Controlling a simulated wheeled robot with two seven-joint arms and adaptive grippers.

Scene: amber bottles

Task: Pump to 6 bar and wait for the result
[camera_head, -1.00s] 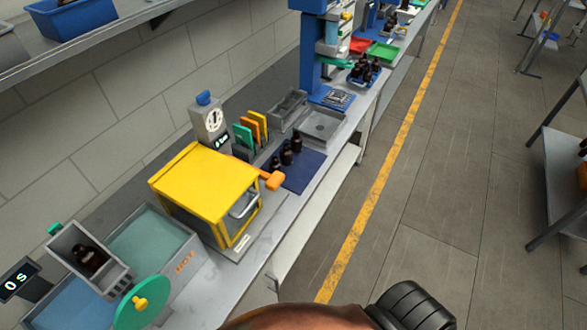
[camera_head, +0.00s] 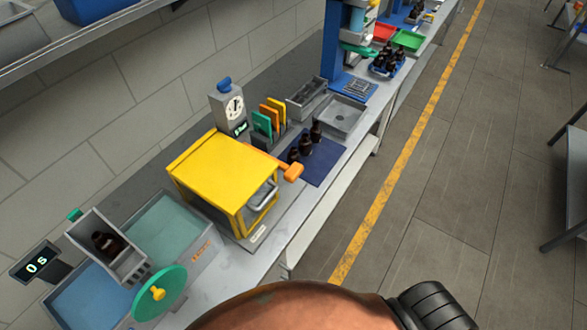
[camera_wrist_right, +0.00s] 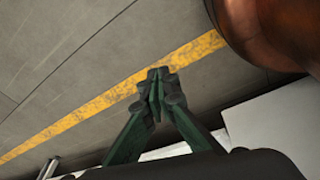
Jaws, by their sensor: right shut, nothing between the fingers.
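A yellow box-shaped press chamber (camera_head: 222,172) with a grey door handle stands on the bench in the head view. An orange pump handle (camera_head: 291,172) sticks out at its right side. Behind it a grey gauge unit (camera_head: 228,105) carries a round white dial, a small green display and a blue knob. The display and dial are too small to read. My right gripper (camera_wrist_right: 158,84) is shut and empty above the floor by the bench edge in the right wrist view. My left gripper is not in view.
Several dark bottles (camera_head: 305,146) stand on a blue mat (camera_head: 325,164) beyond the handle. A water tank with a tilted tray (camera_head: 108,247), green wheel (camera_head: 160,293) and "0 s" display (camera_head: 38,263) is at lower left.

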